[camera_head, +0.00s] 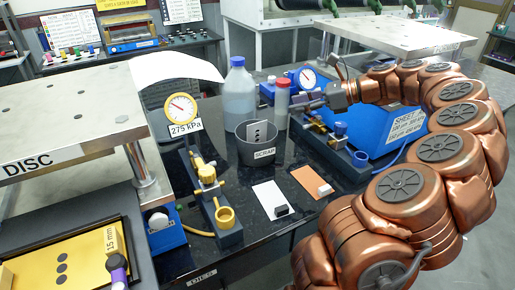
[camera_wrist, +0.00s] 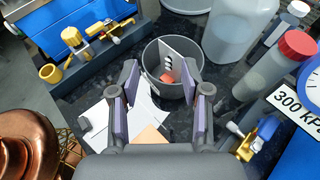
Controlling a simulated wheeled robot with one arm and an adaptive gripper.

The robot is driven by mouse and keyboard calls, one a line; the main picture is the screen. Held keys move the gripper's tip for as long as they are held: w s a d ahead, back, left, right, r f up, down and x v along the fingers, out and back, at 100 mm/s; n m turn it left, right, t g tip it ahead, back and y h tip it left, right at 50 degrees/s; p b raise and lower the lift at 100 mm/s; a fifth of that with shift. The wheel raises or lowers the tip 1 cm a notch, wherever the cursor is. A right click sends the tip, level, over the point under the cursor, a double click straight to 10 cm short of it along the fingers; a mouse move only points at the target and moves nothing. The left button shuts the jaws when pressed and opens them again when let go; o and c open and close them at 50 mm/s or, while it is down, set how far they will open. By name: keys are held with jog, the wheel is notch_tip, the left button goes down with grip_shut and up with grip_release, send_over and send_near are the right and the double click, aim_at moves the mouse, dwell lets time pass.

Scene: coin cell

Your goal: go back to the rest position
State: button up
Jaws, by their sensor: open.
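My copper-coloured arm comes in from the right in the head view and reaches back towards the left. My gripper (camera_head: 302,102) is beyond and to the right of the grey scrap bin (camera_head: 261,153). In the wrist view my gripper (camera_wrist: 160,80) has its two fingers spread apart with nothing between them. The scrap bin (camera_wrist: 150,52) is in view just past the fingertips. A pale sheet with dark holes (camera_wrist: 172,60) stands in the bin, and a small orange piece (camera_wrist: 167,77) lies beside it.
A yellow gauge (camera_head: 181,108) and a brass-fitted press (camera_head: 213,190) are at left. White (camera_head: 271,199) and orange (camera_head: 309,183) cards lie in front. The DISC stand (camera_head: 75,115) is at far left.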

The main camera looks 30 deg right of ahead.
jog(key=shift+a, duration=0.1)
dwell(0.3)
jog(key=a+r+n+g, duration=0.1)
jog(key=a+n+g, duration=0.6)
jog(key=a, duration=1.1)
jog(key=s+a+f+n+g+h, duration=0.1)
jog(key=s+a+f+n, duration=0.15)
jog(key=a+n, duration=0.2)
jog(key=s+a+f+n+h, duration=0.1)
jog(key=s+a+n, duration=0.3)
jog(key=a, duration=0.2)
jog(key=s+f+n+g+h+p, duration=0.1)
jog(key=s+f+n, duration=0.4)
jog(key=s, duration=0.5)
jog(key=s+f+n+g+h, duration=0.2)
jog(key=s+f+n+h, duration=0.3)
jog(key=s, duration=0.5)
jog(key=shift+s+a+f+n+g+h+p, duration=0.3)
jog(key=shift+s+f+n+g+h+p, duration=0.15)
jog(key=shift+n, duration=0.6)
jog(key=shift+w+r, duration=0.1)
jog(key=shift+c, duration=0.5)
